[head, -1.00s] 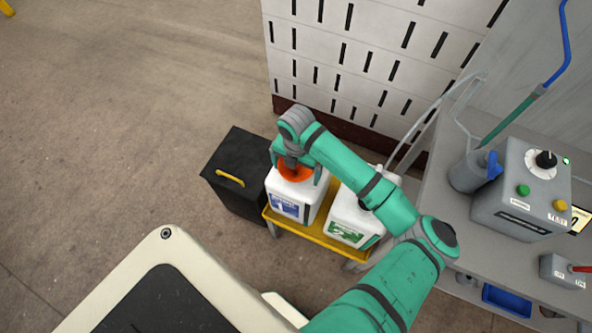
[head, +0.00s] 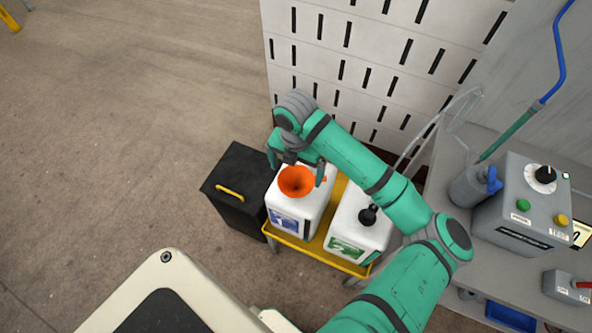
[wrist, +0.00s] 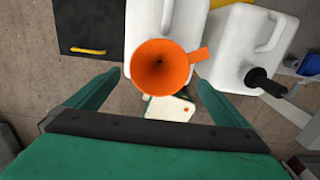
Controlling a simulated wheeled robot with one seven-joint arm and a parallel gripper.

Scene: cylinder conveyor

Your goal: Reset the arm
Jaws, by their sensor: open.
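My green arm reaches across the head view from the lower right. My gripper (head: 297,166) is open above the left white canister, with its fingers apart and nothing between them. An orange funnel (head: 296,181) sits in the top of the left canister (head: 312,213), which has a blue label. In the wrist view the funnel (wrist: 160,66) lies ahead of the open fingers (wrist: 150,88), apart from them.
A second white canister (head: 350,225) with a green label and black spout stands to the right on the yellow cart (head: 313,247). A black bin (head: 235,205) stands to the left. A grey workbench with a control box (head: 515,205) is at the right. A slotted white wall panel (head: 330,75) stands behind.

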